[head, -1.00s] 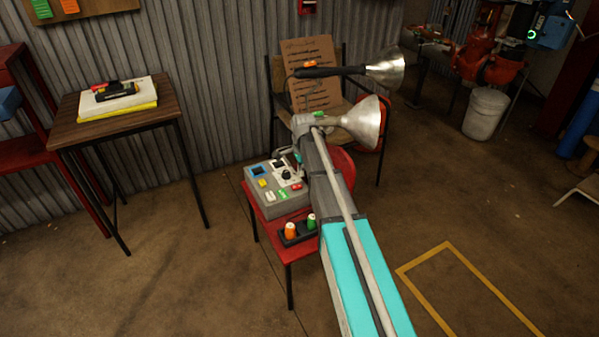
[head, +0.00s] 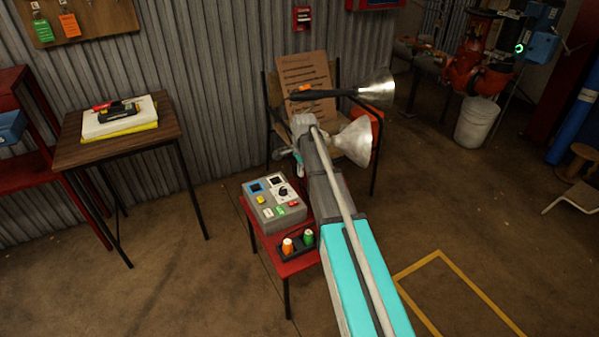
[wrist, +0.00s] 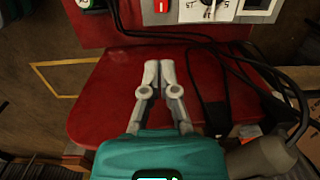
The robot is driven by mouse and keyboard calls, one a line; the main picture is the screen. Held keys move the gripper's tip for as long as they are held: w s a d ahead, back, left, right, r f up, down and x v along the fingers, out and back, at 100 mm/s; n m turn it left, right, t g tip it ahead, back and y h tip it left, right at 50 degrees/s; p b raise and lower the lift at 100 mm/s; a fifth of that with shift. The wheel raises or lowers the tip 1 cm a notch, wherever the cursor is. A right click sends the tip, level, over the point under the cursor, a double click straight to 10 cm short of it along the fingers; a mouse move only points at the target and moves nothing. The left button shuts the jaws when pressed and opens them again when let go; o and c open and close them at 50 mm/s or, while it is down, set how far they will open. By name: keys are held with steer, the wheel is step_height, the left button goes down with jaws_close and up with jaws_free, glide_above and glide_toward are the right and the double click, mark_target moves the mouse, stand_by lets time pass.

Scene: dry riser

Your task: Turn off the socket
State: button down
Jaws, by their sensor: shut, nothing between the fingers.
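No wall socket is clearly identifiable. A grey control box (head: 268,212) with a dial, small displays and coloured buttons sits on a red seat or small table (head: 292,266). Part of its panel shows at the top of the wrist view (wrist: 207,10), with a red button and the dial. My gripper (wrist: 158,68) is shut and empty, over the red surface, with its tips pointing toward the box. In the head view my arm hides part of the red surface. A dark elongated piece (wrist: 212,112), perhaps a plug or socket, lies right of my fingers among black cables.
A black holder with an orange and a green knob (head: 308,237) stands at the red surface's front. Behind are a chair with a cardboard sign (head: 305,75) and two metal lamp shades (head: 377,90). A wooden table (head: 160,130) stands left. Floor at the front left is clear.

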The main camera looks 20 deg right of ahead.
mark_target(291, 203)
steer(key=shift+d+r, duration=0.1)
steer(key=shift+r, duration=0.25)
stand_by(0.4)
steer(key=shift+a+r+y, duration=0.2)
steer(key=shift+a+y, duration=0.3)
steer(key=shift+y, duration=0.3)
steer(key=shift+f, duration=0.1)
steer(key=a+f+b, duration=0.1)
steer(key=f+b, duration=0.8)
steer(key=a+f+b, duration=0.1)
steer(key=f+b, duration=0.3)
steer(key=shift+s+a+f, duration=0.3)
steer(key=shift+s, duration=0.05)
steer(key=shift+a+f+b, duration=0.1)
steer(key=shift+b, duration=0.2)
stand_by(0.6)
